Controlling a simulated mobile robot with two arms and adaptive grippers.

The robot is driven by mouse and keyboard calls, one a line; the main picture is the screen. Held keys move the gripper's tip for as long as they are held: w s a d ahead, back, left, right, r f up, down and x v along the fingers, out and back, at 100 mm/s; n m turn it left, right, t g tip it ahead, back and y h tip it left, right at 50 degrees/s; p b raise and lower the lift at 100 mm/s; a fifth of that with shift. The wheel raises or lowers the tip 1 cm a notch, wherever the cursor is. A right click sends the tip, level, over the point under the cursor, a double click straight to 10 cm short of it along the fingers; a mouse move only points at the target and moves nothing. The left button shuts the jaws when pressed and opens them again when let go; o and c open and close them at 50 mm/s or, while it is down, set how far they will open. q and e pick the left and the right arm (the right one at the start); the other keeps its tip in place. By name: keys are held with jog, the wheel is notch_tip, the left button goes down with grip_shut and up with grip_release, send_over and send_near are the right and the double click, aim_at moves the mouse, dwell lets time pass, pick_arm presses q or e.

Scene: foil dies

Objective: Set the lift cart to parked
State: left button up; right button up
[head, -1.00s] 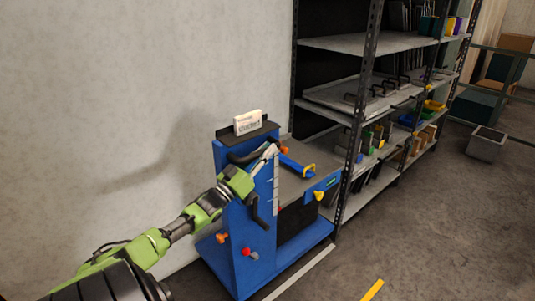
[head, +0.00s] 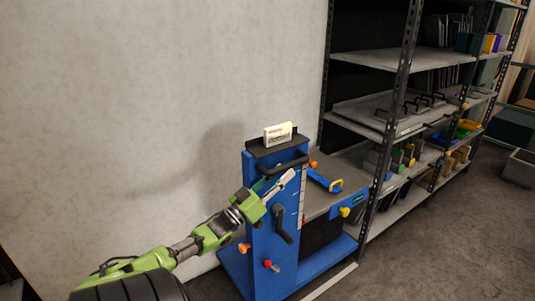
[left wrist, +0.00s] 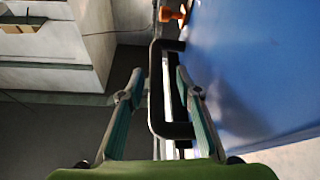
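The blue lift cart (head: 262,240) stands against the wall in the head view, with a black push handle (head: 290,162) near its top and a black crank (head: 283,226) lower down. A red knob (head: 267,264) and an orange knob (head: 245,247) are low on the cart. My left gripper (head: 278,183) is at the cart's upper front, just below the push handle. In the left wrist view its fingers (left wrist: 158,76) are open, with a black U-shaped bar (left wrist: 157,100) between them. I cannot tell if either finger touches it. My right gripper is not in view.
A card stand (head: 278,134) tops the cart. The cart's grey table (head: 322,203) holds a blue piece with a yellow handle (head: 325,180). A metal shelf rack (head: 392,120) with bins and plates stands close on the right. Floor at lower right is clear.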

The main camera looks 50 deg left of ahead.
pick_arm(q)
jog(key=v, duration=0.6)
jog(key=shift+s, duration=0.25)
